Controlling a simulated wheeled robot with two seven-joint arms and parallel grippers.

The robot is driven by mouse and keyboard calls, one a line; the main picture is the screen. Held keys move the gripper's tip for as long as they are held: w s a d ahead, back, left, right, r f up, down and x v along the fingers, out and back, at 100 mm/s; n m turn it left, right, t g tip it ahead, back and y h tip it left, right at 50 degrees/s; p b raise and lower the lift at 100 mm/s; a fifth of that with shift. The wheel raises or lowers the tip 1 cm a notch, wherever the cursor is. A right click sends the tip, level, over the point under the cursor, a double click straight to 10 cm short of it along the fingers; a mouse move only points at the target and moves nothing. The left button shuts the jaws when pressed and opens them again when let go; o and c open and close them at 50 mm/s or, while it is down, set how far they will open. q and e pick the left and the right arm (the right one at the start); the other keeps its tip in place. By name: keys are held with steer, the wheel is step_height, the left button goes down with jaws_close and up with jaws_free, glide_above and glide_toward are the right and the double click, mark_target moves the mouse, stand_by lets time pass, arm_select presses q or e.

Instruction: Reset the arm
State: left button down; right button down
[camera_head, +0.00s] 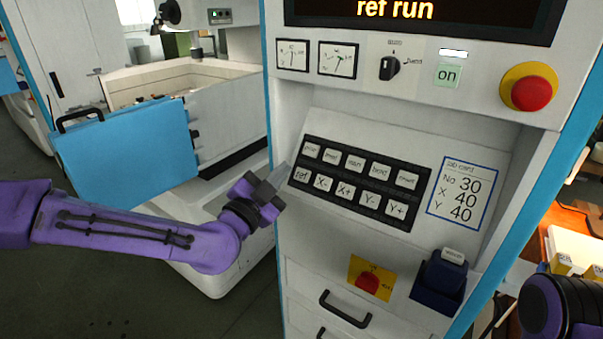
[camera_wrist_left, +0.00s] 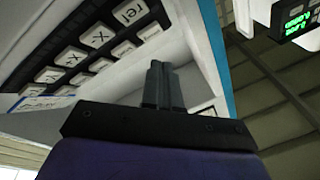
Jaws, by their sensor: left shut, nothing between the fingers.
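My left arm (camera_head: 140,232) is purple and comes in from the left in the head view. Its gripper (camera_head: 270,180) is at the left edge of the control console, just left of the "ref" key (camera_head: 300,174) on the black key panel (camera_head: 345,205). In the left wrist view the dark fingers (camera_wrist_left: 157,75) are together and empty, near the panel with the "ref" key (camera_wrist_left: 130,12) and X- key. I cannot tell whether they touch the console. Part of my right arm (camera_head: 560,308) shows at the lower right; its gripper is out of frame.
The console display (camera_head: 425,10) reads "ref run". A red emergency button (camera_head: 530,92), a job card (camera_head: 461,194) and a dark blue holder (camera_head: 438,281) are on the console. A blue door (camera_head: 125,155) stands open at the left. Floor is free at lower left.

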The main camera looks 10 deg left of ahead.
stand_by(0.3)
arm_select(q)
steer(key=s+a+f+n+g+y, duration=0.2)
steer(key=s+f+n+g, duration=0.3)
steer(key=f, duration=0.6)
steer(key=s+a+f+n+g+y, duration=0.1)
steer(key=s+a+f+n+y, duration=0.1)
steer(key=f+n, duration=0.7)
steer(key=s+a+f+n+g+y, duration=0.25)
steer(key=s+f+n, duration=0.2)
steer(key=f, duration=0.75)
steer(key=s+a+f+g+y, duration=0.1)
steer(key=s+a+f+g, duration=0.2)
steer(key=s+f, duration=0.4)
steer(key=s+a+f+g+y+b, duration=0.1)
steer(key=s+a+f+g, duration=0.2)
steer(key=s+f, duration=0.5)
steer(key=s+g, duration=0.1)
steer(key=s, duration=0.7)
steer(key=shift+a+f, duration=0.15)
